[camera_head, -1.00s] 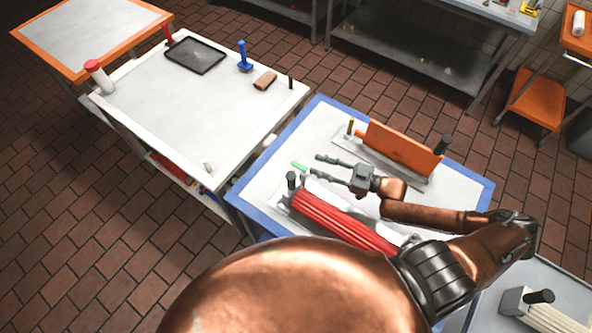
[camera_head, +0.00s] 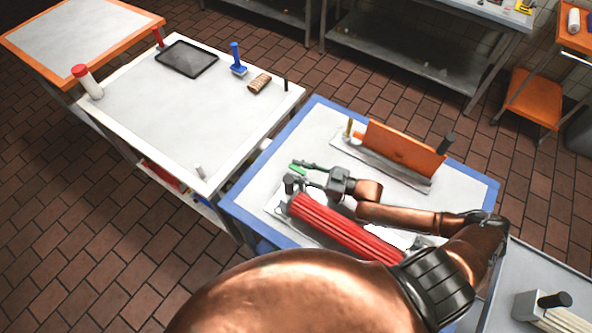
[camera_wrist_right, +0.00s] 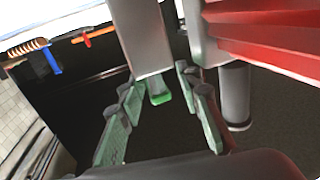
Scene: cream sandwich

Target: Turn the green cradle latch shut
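The green cradle latch (camera_head: 297,168) is a small bright green tab at the left end of the cradle with the red ribbed bundle (camera_head: 340,228). In the right wrist view the green latch (camera_wrist_right: 160,98) hangs at the end of a pale grey bar (camera_wrist_right: 140,40), between my two finger pads. My right gripper (camera_head: 299,172) is open around the latch; it also shows in the wrist view (camera_wrist_right: 158,90). Gaps show on both sides, so I see no clear grip. The far side of the latch is hidden. My left gripper is out of view.
An orange upright plate (camera_head: 402,150) stands behind my right forearm on the blue-edged table (camera_head: 468,190). A dark post (camera_head: 292,184) stands close to the fingers, also in the wrist view (camera_wrist_right: 235,95). A white table (camera_head: 190,115) to the left has wide free room.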

